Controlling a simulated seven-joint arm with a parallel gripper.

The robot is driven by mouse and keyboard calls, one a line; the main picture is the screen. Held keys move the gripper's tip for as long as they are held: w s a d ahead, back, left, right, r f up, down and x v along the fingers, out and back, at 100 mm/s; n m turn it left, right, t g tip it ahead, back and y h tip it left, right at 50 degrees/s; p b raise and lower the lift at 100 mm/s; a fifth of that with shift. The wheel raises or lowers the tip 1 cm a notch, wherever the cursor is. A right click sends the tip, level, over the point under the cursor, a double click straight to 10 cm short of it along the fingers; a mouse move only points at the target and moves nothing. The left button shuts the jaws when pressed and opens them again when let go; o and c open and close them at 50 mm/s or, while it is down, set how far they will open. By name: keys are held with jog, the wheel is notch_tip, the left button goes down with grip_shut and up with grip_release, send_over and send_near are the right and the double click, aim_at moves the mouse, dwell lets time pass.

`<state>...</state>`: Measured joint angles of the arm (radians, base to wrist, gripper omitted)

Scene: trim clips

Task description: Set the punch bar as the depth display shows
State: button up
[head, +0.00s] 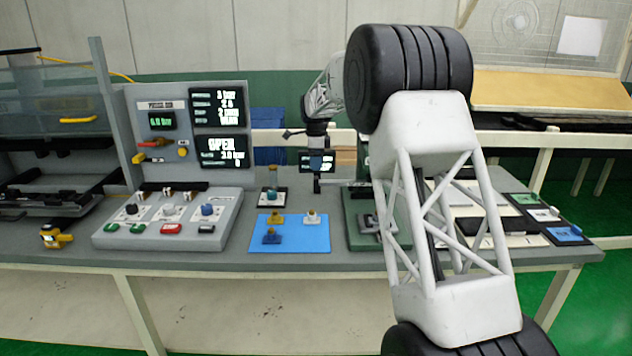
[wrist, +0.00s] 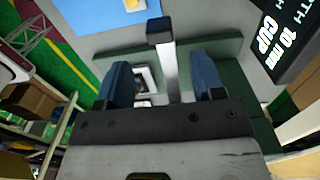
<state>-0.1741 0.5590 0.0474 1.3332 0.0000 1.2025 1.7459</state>
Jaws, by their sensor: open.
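The gripper is open, with a gap visible on both sides of the bar. The depth display (wrist: 283,42) is black with white text, reading "10 mm" and "CUP", with a cut-off line ending in "TH". In the head view the display (head: 305,158) is partly covered and unreadable.
A blue mat (head: 290,242) with several small clips lies left of the punch. A grey control panel (head: 165,225) with knobs and screens stands further left; one screen (head: 222,150) reads "OPER". Dark trays with colored pads (head: 568,234) lie at right.

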aim_at(316, 177)
jog(key=shift+f, duration=0.1)
jog(key=shift+f, duration=3.8)
